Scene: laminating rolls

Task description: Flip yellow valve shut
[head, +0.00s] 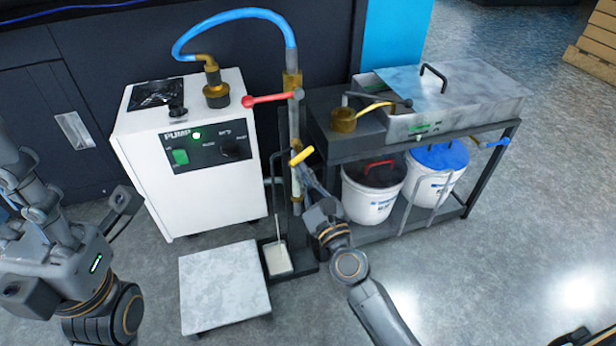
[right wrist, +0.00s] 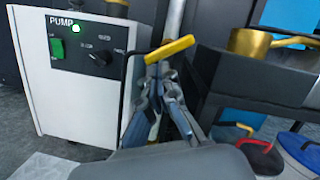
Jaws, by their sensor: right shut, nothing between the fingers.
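The yellow valve handle (head: 301,156) sits on the upright pipe beside the pump, tilted up to the right. In the right wrist view the yellow handle (right wrist: 170,48) slants across the pipe, just beyond my fingertips. My right gripper (head: 306,180) is shut and empty, close below the handle; its fingers (right wrist: 157,72) point up at it. I cannot tell whether they touch it. The valve body is partly hidden behind the fingers. My left gripper (head: 22,172) is at the left edge, away from the valve, and its fingers are unclear.
A white pump box (head: 205,195) stands left of the pipe. A red valve handle (head: 270,99) is higher on the pipe. A black rack (head: 480,165) with buckets and a metal tray (head: 455,110) stands right. A pale platform (head: 222,290) lies in front.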

